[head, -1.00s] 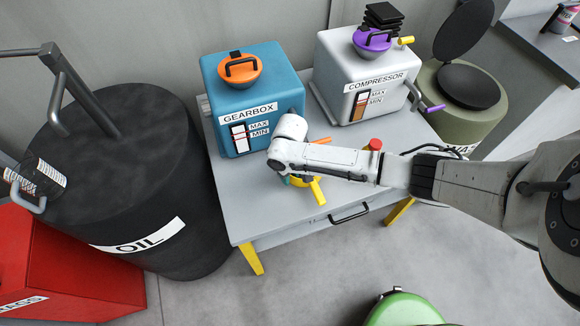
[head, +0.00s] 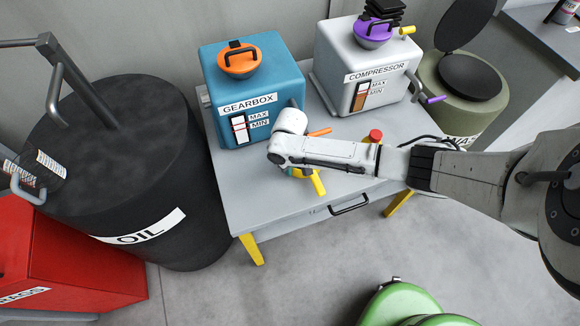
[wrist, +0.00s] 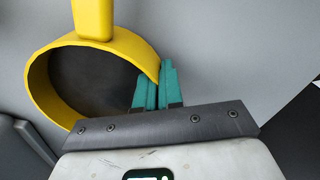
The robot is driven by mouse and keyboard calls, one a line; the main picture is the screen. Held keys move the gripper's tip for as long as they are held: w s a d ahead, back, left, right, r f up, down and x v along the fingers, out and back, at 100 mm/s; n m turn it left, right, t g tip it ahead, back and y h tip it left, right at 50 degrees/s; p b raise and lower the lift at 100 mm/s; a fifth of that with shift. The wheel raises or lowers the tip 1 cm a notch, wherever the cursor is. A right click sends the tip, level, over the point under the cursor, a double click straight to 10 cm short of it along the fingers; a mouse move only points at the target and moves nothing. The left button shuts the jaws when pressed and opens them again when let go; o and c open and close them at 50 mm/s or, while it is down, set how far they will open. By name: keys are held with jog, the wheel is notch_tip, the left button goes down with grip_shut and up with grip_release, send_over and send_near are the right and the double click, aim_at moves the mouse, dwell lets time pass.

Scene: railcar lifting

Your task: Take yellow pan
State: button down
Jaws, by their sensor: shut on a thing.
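The yellow pan has a yellow rim and handle and a dark inside. In the head view its handle (head: 318,184) sticks out towards the table's front edge, and my arm hides most of the rest. The wrist view shows the round pan (wrist: 92,85) left of the fingers, handle pointing up. My gripper (wrist: 161,72) has teal fingers closed on the pan's rim, one finger inside and one outside. In the head view the fingers are mostly hidden under my wrist. I cannot tell whether the pan touches the table.
The grey table (head: 270,208) carries the blue gearbox (head: 275,85), the white compressor (head: 340,55), a red knob (head: 375,136) and an orange handle (head: 319,132). A black oil drum (head: 115,180) stands left. An olive bin (head: 470,110) stands back right.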

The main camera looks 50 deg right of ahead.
aim_at(245, 188)
jog(key=shift+w, duration=0.1)
jog(key=shift+w+a+b, duration=0.7)
jog(key=shift+w+a, duration=0.7)
jog(key=shift+a, duration=0.65)
jog(key=shift+w+a+b, duration=0.75)
jog(key=shift+w+a, duration=0.6)
jog(key=shift+a, duration=0.75)
jog(key=shift+w+a+b, duration=0.7)
jog(key=shift+w+a, duration=0.7)
jog(key=shift+a, duration=0.65)
jog(key=c, duration=1.2)
grip_release()
notch_tip(245, 188, up, 11)
jog(key=shift+f, duration=0.1)
